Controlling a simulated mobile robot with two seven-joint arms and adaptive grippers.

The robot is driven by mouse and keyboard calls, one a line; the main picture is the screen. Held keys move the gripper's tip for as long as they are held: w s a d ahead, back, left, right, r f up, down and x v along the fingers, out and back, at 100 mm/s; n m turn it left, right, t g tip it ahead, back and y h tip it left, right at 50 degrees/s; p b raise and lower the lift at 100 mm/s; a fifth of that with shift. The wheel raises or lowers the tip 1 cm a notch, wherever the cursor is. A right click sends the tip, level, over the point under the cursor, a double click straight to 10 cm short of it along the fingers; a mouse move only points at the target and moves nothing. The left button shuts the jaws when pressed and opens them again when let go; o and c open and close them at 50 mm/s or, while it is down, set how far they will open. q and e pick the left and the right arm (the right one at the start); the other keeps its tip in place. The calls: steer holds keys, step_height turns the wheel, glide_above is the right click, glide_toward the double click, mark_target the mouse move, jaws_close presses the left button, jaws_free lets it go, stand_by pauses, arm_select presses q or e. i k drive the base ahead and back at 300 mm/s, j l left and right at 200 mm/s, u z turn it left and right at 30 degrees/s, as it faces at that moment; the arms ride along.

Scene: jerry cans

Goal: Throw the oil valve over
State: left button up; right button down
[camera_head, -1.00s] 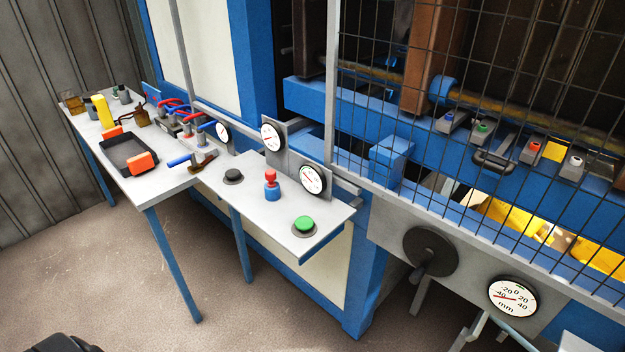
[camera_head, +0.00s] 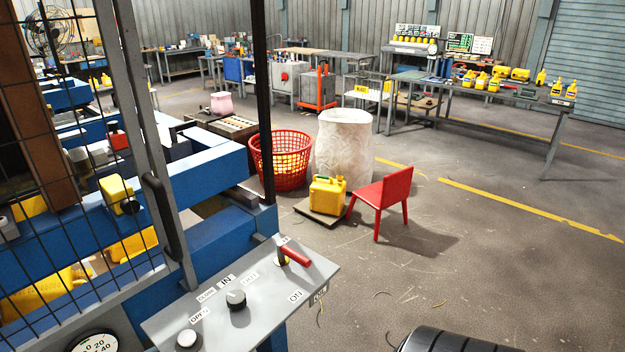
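A red-handled lever (camera_head: 295,254) stands on the sloped grey control panel (camera_head: 215,327) in the lower middle of the head view. Its red handle points to the lower right, and its pivot is near the panel's far edge. A label reading ON lies in front of the handle, and another label is partly visible at the panel's right edge. I cannot read the small label behind the lever, so I cannot confirm that this is the oil valve. Neither gripper shows. A dark rounded part of mine (camera_head: 450,340) enters at the bottom edge, apart from the panel.
The panel also bears a black knob (camera_head: 236,298) and a pale button (camera_head: 187,339). A mesh guard (camera_head: 75,170) stands at left. Beyond are a red basket (camera_head: 280,160), a yellow can (camera_head: 327,195) and a red chair (camera_head: 384,200). The floor at right is open.

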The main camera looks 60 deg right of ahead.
mark_target(283, 249)
steer(key=z, duration=1.6)
